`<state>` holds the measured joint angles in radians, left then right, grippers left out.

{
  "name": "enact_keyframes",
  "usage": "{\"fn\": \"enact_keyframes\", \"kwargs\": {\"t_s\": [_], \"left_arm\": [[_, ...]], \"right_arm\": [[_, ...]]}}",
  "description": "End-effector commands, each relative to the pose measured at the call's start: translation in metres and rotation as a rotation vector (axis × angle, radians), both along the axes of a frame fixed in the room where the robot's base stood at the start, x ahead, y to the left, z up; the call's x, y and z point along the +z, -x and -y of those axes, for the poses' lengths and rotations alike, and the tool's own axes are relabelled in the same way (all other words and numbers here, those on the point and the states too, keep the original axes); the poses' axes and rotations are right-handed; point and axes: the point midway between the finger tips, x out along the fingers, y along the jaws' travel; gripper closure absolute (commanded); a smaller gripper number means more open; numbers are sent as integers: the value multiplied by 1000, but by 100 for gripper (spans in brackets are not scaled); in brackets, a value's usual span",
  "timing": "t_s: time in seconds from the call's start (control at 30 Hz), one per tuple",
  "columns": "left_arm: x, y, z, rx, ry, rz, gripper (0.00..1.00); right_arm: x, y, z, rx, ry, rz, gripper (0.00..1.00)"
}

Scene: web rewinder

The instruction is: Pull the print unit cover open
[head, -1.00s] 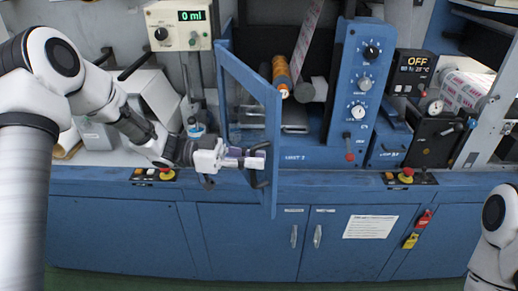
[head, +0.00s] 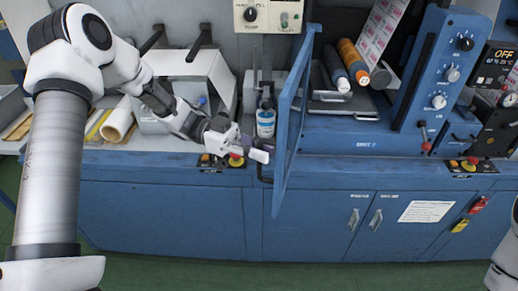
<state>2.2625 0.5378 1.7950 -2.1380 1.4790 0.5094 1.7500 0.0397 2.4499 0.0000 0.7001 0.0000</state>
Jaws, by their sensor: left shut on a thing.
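The print unit cover (head: 284,130) is a blue framed door, standing swung out from the front of the print unit (head: 340,140) and seen nearly edge-on. Its dark handle (head: 261,172) is on the left face, near the bottom. My left gripper (head: 262,151) reaches in from the left and is shut on this handle; the fingers hide part of it. Behind the cover, dark and orange rollers (head: 352,60) show in the open unit. My right gripper is not in view; only a white part of my right arm shows at the lower right edge.
A white bottle with a blue label (head: 265,122) stands just behind my left gripper. A push-button box with a red knob (head: 236,160) sits on the ledge below my wrist. Blue cabinet doors (head: 330,225) lie below. Green floor is free in front.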

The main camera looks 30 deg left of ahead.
Motion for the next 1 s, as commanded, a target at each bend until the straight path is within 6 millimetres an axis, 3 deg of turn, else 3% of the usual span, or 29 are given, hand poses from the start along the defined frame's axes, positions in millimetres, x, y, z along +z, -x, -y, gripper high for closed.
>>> {"fn": "enact_keyframes", "kwargs": {"t_s": [0.47, 0.5, 0.57, 0.87, 1.0], "left_arm": [[1, -2, 0, 2, 0, 1, 100], [1, -2, 0, 2, 0, 2, 80], [1, -2, 0, 2, 0, 2, 61], [0, -1, -1, 2, 0, 1, 61], [1, -3, -14, 4, 2, 4, 61]], "right_arm": [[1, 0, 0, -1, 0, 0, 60], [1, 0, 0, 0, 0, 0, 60], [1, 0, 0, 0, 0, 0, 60], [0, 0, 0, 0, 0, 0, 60], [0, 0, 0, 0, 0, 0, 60]]}}
